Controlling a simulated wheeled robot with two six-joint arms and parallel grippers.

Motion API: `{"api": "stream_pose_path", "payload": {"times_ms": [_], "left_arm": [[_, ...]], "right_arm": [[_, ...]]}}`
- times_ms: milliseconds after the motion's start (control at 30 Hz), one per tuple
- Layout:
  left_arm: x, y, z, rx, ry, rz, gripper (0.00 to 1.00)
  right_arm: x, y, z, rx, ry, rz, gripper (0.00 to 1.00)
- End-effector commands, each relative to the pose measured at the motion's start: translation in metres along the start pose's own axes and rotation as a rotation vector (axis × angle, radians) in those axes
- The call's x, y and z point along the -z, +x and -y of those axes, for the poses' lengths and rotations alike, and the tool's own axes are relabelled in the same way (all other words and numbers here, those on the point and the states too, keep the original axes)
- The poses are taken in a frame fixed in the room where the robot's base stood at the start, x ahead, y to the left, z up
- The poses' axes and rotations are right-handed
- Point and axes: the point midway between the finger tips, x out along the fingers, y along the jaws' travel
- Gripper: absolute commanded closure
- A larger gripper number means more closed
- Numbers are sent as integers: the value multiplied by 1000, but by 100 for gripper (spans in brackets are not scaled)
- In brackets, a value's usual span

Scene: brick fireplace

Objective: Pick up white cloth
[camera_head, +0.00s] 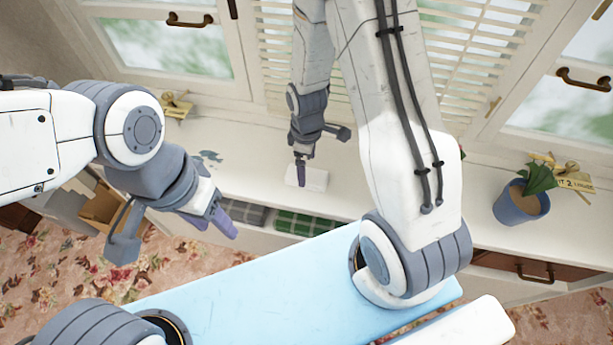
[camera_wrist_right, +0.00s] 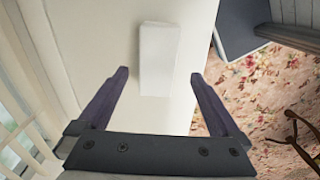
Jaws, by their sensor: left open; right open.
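The white cloth (camera_head: 313,179) is a small folded rectangle lying on the white window counter, below my right gripper in the head view. My right gripper (camera_head: 301,172) points down over the cloth's left part and hides a bit of it. In the right wrist view the cloth (camera_wrist_right: 159,60) lies flat ahead of the two fingertips, and my right gripper (camera_wrist_right: 161,78) is open with nothing between its fingers. My left gripper (camera_head: 178,238) hangs at the left in front of the counter, open and empty.
The white counter (camera_head: 400,212) runs under the windows. A blue pot (camera_head: 520,203) with a plant stands at its right. Folded green checked cloths (camera_head: 305,224) lie below the counter's front edge. Shutters (camera_head: 470,55) and window frames rise behind. A flowered carpet (camera_head: 60,265) covers the floor.

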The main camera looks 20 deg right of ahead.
Motion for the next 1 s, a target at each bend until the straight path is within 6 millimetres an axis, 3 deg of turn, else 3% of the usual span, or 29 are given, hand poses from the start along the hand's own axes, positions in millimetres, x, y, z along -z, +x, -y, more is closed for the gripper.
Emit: {"api": "stream_pose_path", "payload": {"times_ms": [167,500,800,833,1000], "left_arm": [[0,-3,0,0,0,0,50],[1,-12,-1,0,0,0,50],[1,-11,-1,0,0,0,50],[1,-11,-1,0,0,0,50],[1,-11,-1,0,0,0,50]], "right_arm": [[0,10,0,2,1,1,0],[0,51,-2,2,2,1,0],[1,56,-3,0,2,-1,0],[1,56,-3,0,2,-1,4],[1,56,-3,0,2,-1,69]]}}
